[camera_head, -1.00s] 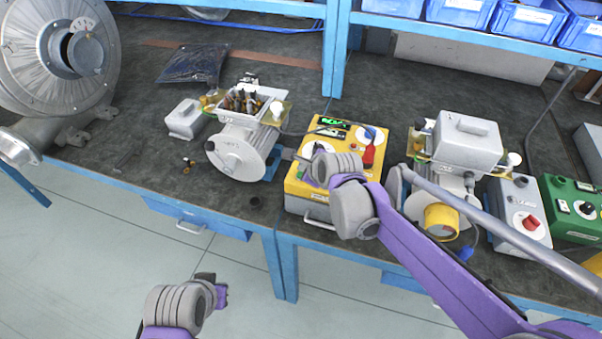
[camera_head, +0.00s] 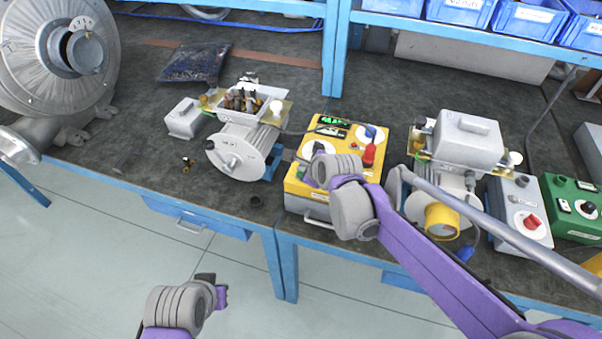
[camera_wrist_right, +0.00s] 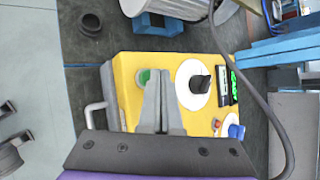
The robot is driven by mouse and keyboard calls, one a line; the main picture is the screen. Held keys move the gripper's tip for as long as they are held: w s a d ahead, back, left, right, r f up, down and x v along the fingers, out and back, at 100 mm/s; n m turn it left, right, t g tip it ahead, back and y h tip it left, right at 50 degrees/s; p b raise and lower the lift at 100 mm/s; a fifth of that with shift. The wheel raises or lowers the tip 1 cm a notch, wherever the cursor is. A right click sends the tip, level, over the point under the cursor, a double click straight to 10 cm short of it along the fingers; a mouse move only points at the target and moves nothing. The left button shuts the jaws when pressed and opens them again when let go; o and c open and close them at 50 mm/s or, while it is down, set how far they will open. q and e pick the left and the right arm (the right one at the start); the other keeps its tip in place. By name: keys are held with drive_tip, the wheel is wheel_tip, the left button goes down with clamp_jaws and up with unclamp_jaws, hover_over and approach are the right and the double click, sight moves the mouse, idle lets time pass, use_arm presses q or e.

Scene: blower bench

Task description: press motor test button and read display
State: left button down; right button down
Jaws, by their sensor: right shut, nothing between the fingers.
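The yellow test box (camera_head: 294,188) sits on the bench; it also shows in the wrist view (camera_wrist_right: 123,70). Its small display (camera_head: 333,122) is lit green, but the reading is too small to make out. In the wrist view a green button (camera_wrist_right: 142,78) lies beside a black knob on a white dial (camera_wrist_right: 200,87). My right gripper (camera_wrist_right: 155,76) is shut and empty, its tips over the box right at the green button; I cannot tell whether they touch it. My left gripper (camera_head: 212,287) is low in front of the bench, its jaws unclear.
A motor (camera_head: 240,152) with an open terminal box stands left of the yellow box. Another motor (camera_head: 468,145) with a closed cover stands right. Grey (camera_head: 519,212) and green (camera_head: 574,207) control boxes are farther right. A large blower (camera_head: 45,60) is at left.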

drive_tip(key=shift+f, duration=0.45)
idle(0.6)
drive_tip(key=shift+r, duration=0.1)
drive_tip(key=shift+r+p, duration=0.35)
drive_tip(key=shift+r, duration=0.35)
drive_tip(key=shift+r, duration=0.1)
drive_tip(key=shift+r+p, duration=1.65)
drive_tip(key=shift+r, duration=0.8)
drive_tip(key=shift+f, duration=0.1)
